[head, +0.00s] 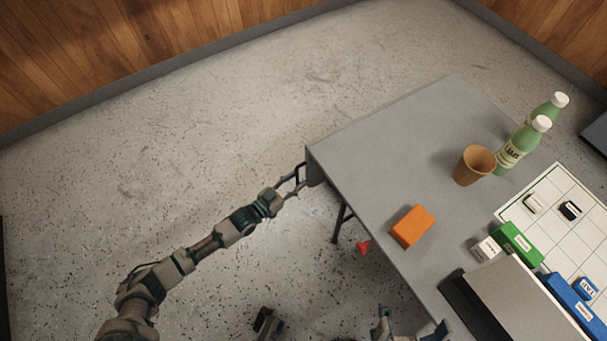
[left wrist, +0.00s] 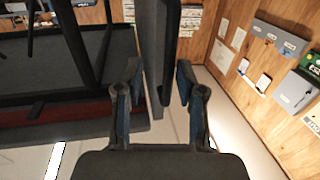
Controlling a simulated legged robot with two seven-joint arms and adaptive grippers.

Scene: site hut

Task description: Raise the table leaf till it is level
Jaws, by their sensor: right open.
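The grey table (head: 385,165) fills the right half of the head view. At its left end a narrow dark grey face, which looks like the hanging leaf (head: 315,167), drops below the top. My left gripper (head: 299,176) is beside this face at the table's left corner. In the left wrist view my left gripper (left wrist: 159,75) has its fingers spread, with the upright slab of the leaf (left wrist: 155,30) showing between and beyond them. I cannot tell whether they touch it. My right gripper (head: 410,332) is open and empty at the bottom edge, partly cut off.
On the table are an orange block (head: 412,227), a brown cup (head: 474,165), green bottles (head: 512,150) and a white gridded board (head: 555,205) with small boxes. A red item (head: 363,247) shows below the table's near edge. The floor to the left is clear.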

